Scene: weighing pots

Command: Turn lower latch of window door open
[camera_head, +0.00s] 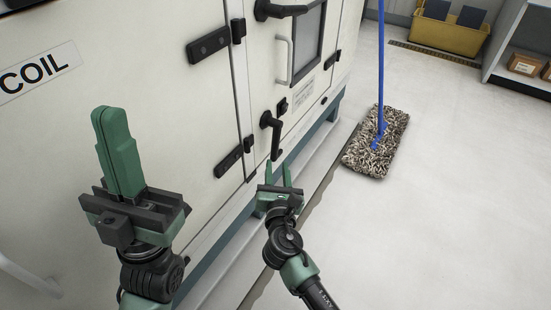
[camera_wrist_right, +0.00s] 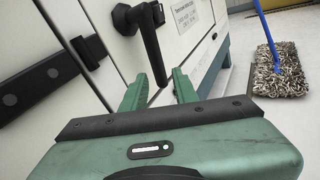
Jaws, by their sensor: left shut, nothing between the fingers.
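The window door (camera_head: 258,60) is a pale panel with a dark window (camera_head: 308,40) and a light vertical handle. Its lower latch (camera_head: 273,133) is a black lever that hangs down from its mount. In the right wrist view the latch (camera_wrist_right: 153,50) points down, its lower end close to the fingertips. My right gripper (camera_head: 278,170) is open, just below the lever's end; whether the lever is between the fingers is hard to tell. My left gripper (camera_head: 112,125) is shut and empty, raised in front of the panel with the COIL label.
An upper black latch (camera_head: 280,9) sits at the top edge. Black hinges (camera_head: 208,45) line the door's left side. A mop (camera_head: 376,142) with a blue pole stands on the floor to the right. A yellow bin (camera_head: 446,32) and shelf stand farther back.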

